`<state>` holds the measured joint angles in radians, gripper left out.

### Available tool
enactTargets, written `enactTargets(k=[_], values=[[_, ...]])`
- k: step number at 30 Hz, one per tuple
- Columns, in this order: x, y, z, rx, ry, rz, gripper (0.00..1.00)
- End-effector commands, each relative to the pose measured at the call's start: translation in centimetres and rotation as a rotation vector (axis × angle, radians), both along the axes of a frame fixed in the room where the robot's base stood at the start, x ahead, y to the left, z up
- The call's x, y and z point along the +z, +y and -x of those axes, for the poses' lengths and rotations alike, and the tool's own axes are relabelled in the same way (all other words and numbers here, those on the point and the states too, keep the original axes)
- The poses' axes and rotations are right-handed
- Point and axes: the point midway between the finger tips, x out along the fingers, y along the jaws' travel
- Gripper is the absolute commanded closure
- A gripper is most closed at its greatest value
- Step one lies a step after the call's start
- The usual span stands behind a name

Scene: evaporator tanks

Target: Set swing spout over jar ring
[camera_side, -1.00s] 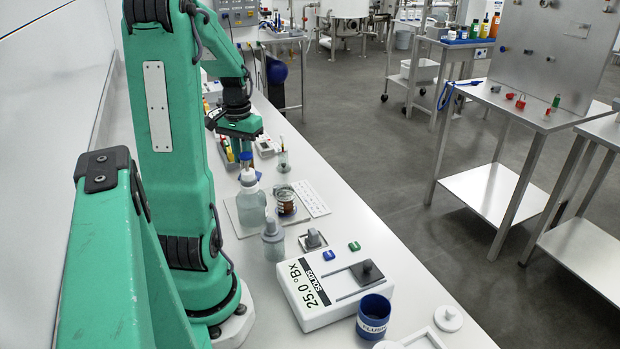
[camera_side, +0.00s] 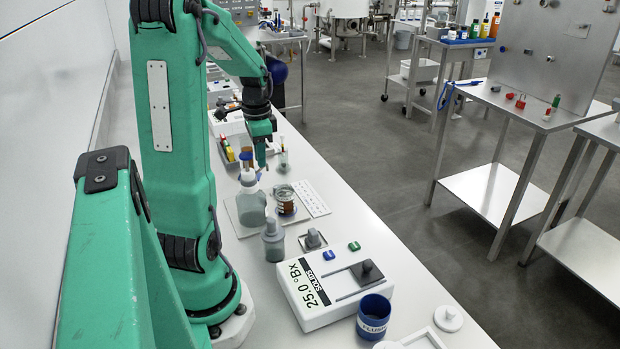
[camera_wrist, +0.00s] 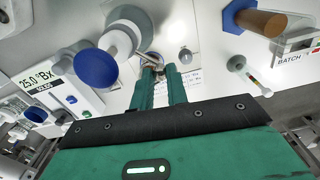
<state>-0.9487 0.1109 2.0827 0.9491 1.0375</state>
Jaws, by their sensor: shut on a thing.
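In the wrist view my gripper (camera_wrist: 160,78) is shut, its green fingers close together on a small silvery piece (camera_wrist: 148,57) that looks like the spout. The fingers hide most of it. In the side view my gripper (camera_side: 264,160) points down, right of the top of a clear bottle (camera_side: 250,208) with a white neck. The bottle's neck and blue top show beside my fingers in the wrist view (camera_wrist: 97,67). A glass jar (camera_side: 286,203) with amber contents stands right of the bottle, below my gripper in the picture. I cannot make out the jar ring clearly.
A grey-capped bottle (camera_side: 273,242) stands in front. A tray of coloured items (camera_side: 228,150) is behind. The bench's right edge is free.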

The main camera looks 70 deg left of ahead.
Motion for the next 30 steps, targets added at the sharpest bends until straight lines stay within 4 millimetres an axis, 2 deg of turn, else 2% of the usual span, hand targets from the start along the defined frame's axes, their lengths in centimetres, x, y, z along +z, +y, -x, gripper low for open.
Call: enactTargets(k=[18, 30], values=[[0.2, -2.9, -1.4, -0.551, -0.002, -0.004, 1.0], [0.2, -3.7, -1.4, -0.706, -0.002, -0.004, 1.0]])
